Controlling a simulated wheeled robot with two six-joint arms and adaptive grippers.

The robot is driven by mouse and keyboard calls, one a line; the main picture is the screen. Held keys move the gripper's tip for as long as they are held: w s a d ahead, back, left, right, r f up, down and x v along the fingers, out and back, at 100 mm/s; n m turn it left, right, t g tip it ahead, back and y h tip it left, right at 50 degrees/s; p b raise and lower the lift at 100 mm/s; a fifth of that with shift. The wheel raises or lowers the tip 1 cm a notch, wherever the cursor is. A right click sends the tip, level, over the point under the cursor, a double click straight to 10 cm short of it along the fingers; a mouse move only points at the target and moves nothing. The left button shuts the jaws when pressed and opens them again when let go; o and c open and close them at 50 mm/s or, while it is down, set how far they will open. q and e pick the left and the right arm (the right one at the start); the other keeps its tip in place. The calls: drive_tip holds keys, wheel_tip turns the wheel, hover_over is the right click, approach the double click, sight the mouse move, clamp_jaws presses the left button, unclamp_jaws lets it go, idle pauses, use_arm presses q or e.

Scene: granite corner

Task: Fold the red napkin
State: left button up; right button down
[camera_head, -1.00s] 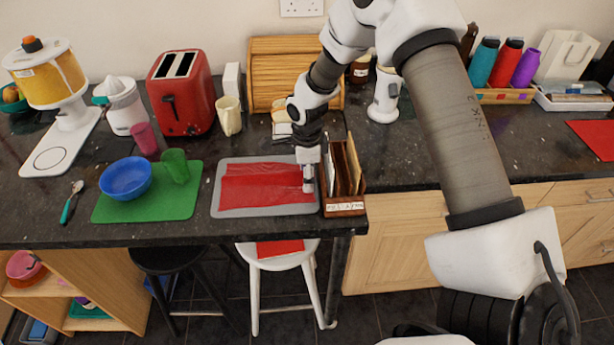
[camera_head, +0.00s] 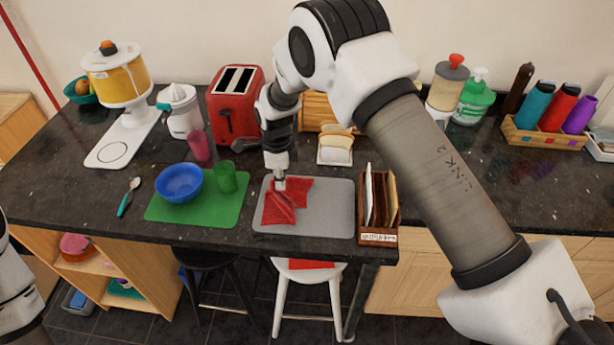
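The red napkin (camera_head: 278,207) lies bunched on the left part of a grey mat (camera_head: 325,212), with its right part turned over toward the left. My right gripper (camera_head: 280,184) points down at the napkin's upper middle, touching it or just above it. Its fingers are small and partly hidden by the wrist, so I cannot tell whether they are open or shut on the cloth. My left gripper is out of view; only part of my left arm shows at the lower left edge.
A wooden organiser (camera_head: 378,237) stands right of the mat. A green mat (camera_head: 160,212) with a blue bowl (camera_head: 178,184) and green cup (camera_head: 226,178) lies to the left. Behind are a red toaster (camera_head: 234,104) and a bread plate (camera_head: 334,157). The mat's right part is bare.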

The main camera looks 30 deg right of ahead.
drive_tip(key=shift+w+a+f, duration=0.4)
drive_tip(key=shift+a+f, duration=0.2)
drive_tip(key=shift+f, duration=0.15)
drive_tip(key=shift+s+r, duration=0.15)
drive_tip(key=c, duration=1.8)
unclamp_jaws()
drive_tip(key=o, duration=1.5)
wheel_tip(320, 180, up, 9)
drive_tip(key=p, duration=0.5)
drive_tip(key=shift+p, duration=0.35)
